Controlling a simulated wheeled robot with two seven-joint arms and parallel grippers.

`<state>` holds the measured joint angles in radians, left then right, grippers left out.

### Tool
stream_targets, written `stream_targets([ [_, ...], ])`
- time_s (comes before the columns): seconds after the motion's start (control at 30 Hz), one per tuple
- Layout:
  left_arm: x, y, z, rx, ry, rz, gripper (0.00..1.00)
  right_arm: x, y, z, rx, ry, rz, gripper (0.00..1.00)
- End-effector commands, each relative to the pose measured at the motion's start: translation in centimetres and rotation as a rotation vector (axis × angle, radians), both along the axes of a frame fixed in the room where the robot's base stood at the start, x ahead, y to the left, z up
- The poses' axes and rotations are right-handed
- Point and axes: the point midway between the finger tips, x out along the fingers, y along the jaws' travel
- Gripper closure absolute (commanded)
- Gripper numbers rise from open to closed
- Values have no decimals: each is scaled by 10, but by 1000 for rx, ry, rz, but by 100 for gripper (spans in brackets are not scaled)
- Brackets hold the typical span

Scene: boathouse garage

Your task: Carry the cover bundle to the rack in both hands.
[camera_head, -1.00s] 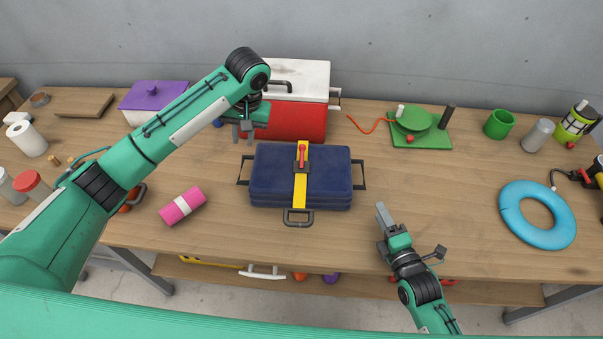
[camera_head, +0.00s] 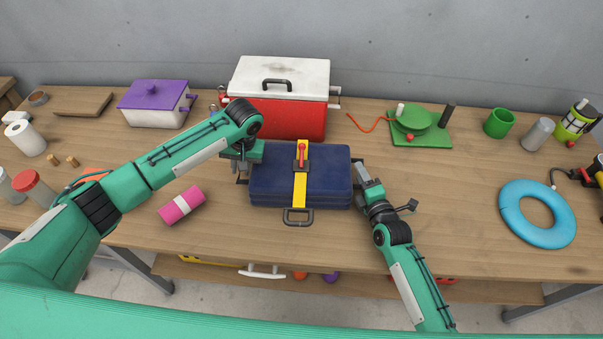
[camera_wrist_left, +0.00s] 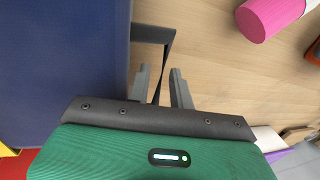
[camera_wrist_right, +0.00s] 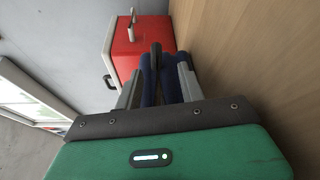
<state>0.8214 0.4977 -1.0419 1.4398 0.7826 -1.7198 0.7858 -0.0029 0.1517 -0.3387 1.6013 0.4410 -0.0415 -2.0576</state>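The cover bundle (camera_head: 270,178) is a navy folded stack on the table, with a yellow strap (camera_head: 300,188), a red buckle and dark handles at its left, right and front. My left gripper (camera_head: 243,166) is at the left handle; in the left wrist view its fingers (camera_wrist_left: 160,85) are apart, with the dark handle (camera_wrist_left: 167,50) between them. My right gripper (camera_head: 362,174) is at the right handle; in the right wrist view its fingers (camera_wrist_right: 158,88) are apart, with the handle (camera_wrist_right: 156,58) and bundle edge showing between them. I cannot identify a rack.
A red cooler (camera_head: 290,118) with a white lid stands just behind the bundle. A pink roll (camera_head: 181,205) lies left of it, and a purple-lidded box (camera_head: 153,105) behind left. A blue ring (camera_head: 537,213) lies far right. The table (camera_head: 450,190) right of my right gripper is clear.

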Motion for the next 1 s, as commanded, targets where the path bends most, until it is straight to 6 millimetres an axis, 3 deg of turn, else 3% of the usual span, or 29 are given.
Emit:
stream_targets([
  [0.33,0,1,-3,0,0,0,78,3,1,0,1,-1,0,60],
  [0.47,0,1,-3,0,0,0,100,3,1,0,1,-1,0,84],
  [0.57,0,1,-3,0,0,0,100,3,1,0,1,-1,0,100],
  [1.0,0,1,-3,0,0,0,100,2,1,-1,0,0,0,100],
])
